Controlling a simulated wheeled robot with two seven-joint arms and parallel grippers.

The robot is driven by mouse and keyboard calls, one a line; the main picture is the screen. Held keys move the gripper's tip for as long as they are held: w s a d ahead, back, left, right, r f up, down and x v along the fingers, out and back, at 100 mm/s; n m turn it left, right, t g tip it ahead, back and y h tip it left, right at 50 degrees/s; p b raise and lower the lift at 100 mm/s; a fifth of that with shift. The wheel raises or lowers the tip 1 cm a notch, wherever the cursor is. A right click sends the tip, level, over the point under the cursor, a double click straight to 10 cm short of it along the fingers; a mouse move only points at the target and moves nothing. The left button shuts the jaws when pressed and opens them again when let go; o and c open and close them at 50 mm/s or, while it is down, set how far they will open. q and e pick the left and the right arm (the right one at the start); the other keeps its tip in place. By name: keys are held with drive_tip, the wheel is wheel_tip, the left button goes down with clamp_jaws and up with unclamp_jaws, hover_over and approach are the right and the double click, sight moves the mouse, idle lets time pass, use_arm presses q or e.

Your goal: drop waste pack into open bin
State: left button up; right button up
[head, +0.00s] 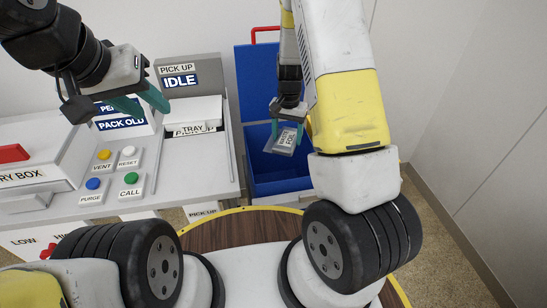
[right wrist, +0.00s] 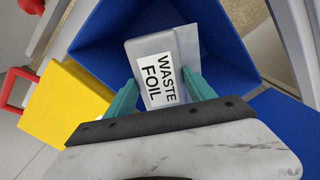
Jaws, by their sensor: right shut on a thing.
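The waste pack (right wrist: 160,72) is a grey pouch with a white label reading "WASTE FOIL". My right gripper (right wrist: 160,95) is shut on it, with one teal finger on each side. In the head view the pack (head: 284,140) hangs tilted from my right gripper (head: 287,128), over the mouth of the blue bin (head: 275,185). The bin's blue lid (head: 255,75) stands open behind, with a red handle on top. In the right wrist view the blue bin walls (right wrist: 95,42) surround the pack. My left gripper (head: 142,102) is open and empty above the console at the left.
A console with PURGE, CALL, VENT and RESET buttons (head: 115,172) is left of the bin. A PICK UP sign (head: 178,72) reads IDLE above a tray. A white wall (head: 450,90) is at the right. A yellow panel (right wrist: 62,105) with a red handle shows in the right wrist view.

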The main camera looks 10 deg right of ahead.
drive_tip(key=shift+f, duration=1.35)
drive_tip(key=o, duration=1.5)
drive_tip(key=shift+r, duration=3.95)
